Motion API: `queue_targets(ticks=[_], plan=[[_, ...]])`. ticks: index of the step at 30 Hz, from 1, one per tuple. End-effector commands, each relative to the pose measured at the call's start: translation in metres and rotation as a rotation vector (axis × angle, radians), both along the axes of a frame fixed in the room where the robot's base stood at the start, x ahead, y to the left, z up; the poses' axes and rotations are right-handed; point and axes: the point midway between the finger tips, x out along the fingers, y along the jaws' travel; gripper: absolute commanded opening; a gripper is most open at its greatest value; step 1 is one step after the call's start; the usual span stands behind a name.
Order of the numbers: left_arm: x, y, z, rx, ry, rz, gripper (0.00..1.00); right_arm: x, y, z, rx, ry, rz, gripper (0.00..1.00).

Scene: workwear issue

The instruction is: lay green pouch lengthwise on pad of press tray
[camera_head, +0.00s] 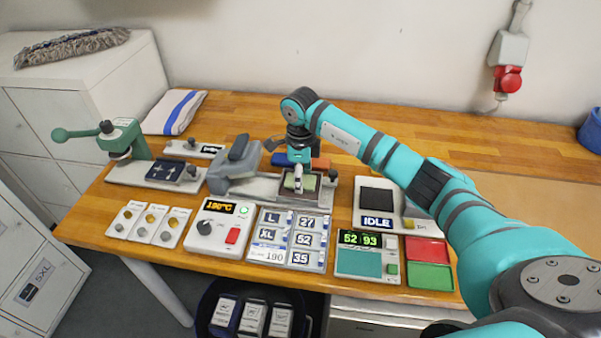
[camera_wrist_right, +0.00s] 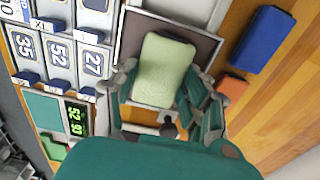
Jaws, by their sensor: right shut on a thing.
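The light green pouch (camera_wrist_right: 162,70) is between the fingers of my right gripper (camera_wrist_right: 160,92), which is shut on it. In the head view the gripper (camera_head: 297,183) points down over the press tray, with part of the pouch (camera_head: 289,183) showing beside it. The brown pad (camera_wrist_right: 203,48) of the press tray shows around the pouch. The pouch is over the pad, its long side running roughly up and down in the wrist view, slightly tilted. I cannot tell whether it touches the pad. My left gripper is not in view.
The grey press (camera_head: 234,166) stands left of the tray. A blue block-like item (camera_wrist_right: 262,38) and an orange one (camera_wrist_right: 232,88) lie close behind the tray. Size and number tiles (camera_head: 291,238), a temperature box (camera_head: 221,227) and a scale-like display unit (camera_head: 362,254) line the front.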

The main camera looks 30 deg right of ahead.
Motion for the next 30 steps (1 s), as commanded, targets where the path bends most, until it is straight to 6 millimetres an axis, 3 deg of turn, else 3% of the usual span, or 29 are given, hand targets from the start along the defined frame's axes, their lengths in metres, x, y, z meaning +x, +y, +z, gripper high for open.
queue_targets(ticks=[9,10,15,23,26,30], plan=[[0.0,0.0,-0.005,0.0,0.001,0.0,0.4,0.0,0.0,-0.004,0.0,-0.002,-0.001,0.1],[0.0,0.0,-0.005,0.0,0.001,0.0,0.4,0.0,0.0,-0.004,0.0,-0.002,-0.001,0.48],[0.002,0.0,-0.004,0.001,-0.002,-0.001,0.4,0.0,0.0,-0.003,0.0,-0.001,-0.001,0.7],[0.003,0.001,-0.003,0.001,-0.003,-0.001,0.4,0.0,0.0,-0.002,0.0,-0.001,-0.001,0.7],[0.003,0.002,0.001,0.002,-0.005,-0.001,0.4,0.0,0.0,0.003,0.001,-0.002,-0.001,0.7],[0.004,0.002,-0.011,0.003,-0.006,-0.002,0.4,0.002,-0.001,0.021,0.0,-0.007,-0.001,0.7]])
